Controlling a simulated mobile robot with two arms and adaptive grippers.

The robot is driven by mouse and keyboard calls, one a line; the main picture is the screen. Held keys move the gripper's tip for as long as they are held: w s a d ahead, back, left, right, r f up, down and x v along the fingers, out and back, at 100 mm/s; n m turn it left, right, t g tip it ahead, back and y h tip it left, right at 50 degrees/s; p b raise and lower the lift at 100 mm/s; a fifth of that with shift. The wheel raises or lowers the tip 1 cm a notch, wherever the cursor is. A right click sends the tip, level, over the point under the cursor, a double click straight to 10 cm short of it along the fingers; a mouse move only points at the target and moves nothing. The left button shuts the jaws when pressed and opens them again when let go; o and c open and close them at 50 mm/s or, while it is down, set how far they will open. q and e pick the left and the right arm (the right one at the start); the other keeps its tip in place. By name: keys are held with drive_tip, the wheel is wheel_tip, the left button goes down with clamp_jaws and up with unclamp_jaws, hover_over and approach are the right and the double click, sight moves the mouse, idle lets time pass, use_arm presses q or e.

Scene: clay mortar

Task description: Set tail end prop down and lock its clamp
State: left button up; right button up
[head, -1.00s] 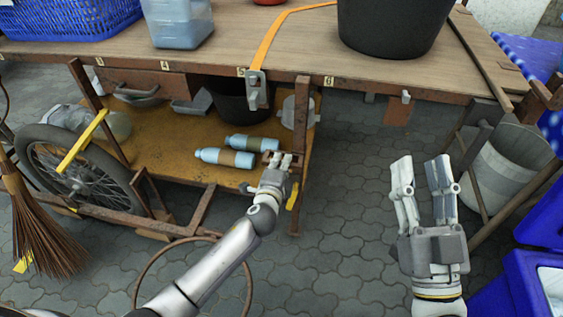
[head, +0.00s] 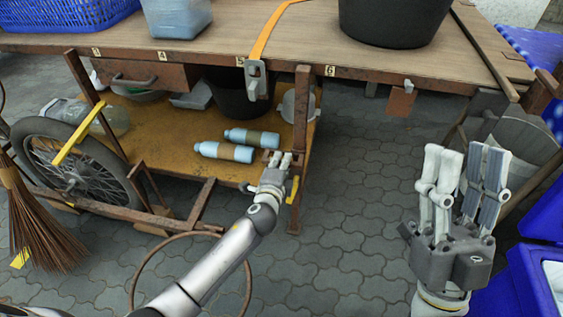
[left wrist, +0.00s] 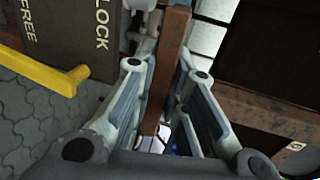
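The tail end prop is the rusty upright bar (head: 300,125) at the right end of the cart; its foot is low over the paving, and I cannot tell whether it touches. The yellow clamp lever (head: 293,190) shows beside it. In the left wrist view the prop (left wrist: 170,65) runs between my left fingers, and the yellow lever (left wrist: 45,75) lies left, by a dark plate (left wrist: 75,25) marked FREE and LOCK. My left gripper (head: 279,158) is around the prop with gaps visible between fingers and bar. My right gripper (head: 464,155) is open and empty, fingers up.
The cart top (head: 290,55) carries a black tub (head: 393,20) and a blue basket (head: 60,14). Two blue bottles (head: 223,152) lie on the lower shelf. A grey bucket (head: 520,140) and blue bins (head: 520,285) stand right. Paving between my arms is clear.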

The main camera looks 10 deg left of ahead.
use_arm(q)
drive_tip(key=o, duration=0.4)
drive_tip(key=shift+s, duration=0.15)
drive_tip(key=v, duration=1.1)
drive_tip(key=shift+s, duration=0.35)
